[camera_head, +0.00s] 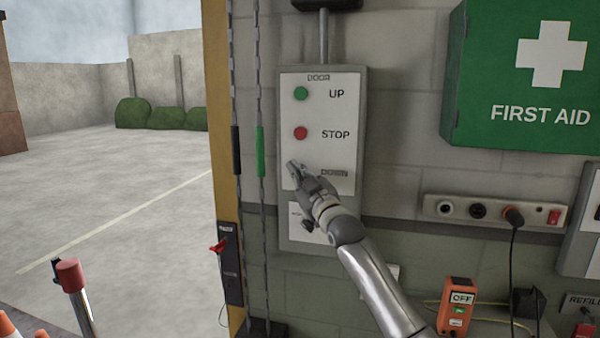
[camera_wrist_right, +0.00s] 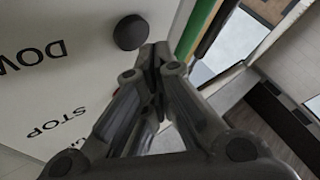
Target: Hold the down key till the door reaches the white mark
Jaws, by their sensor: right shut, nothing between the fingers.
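The door control panel (camera_head: 345,90) is on the wall, with a green UP button (camera_head: 301,93) and a red STOP button (camera_head: 300,133). My right gripper (camera_head: 294,168) is shut and empty in front of the panel below STOP, where it hides the down key in the head view. In the right wrist view the black round down key (camera_wrist_right: 130,32) shows beside the word DOWN, close to the shut fingertips (camera_wrist_right: 154,58). I cannot tell whether they touch it. The doorway is open to a yard; no door panel or white mark on the frame can be made out. My left gripper is not in view.
Two hanging chains (camera_head: 257,80) run beside the panel along the yellow door post (camera_head: 219,110). A green first aid box (camera_head: 495,70) and a socket strip (camera_head: 460,211) are on the wall to the right. An orange OFF device (camera_head: 456,308) sits below. A pale line crosses the yard floor.

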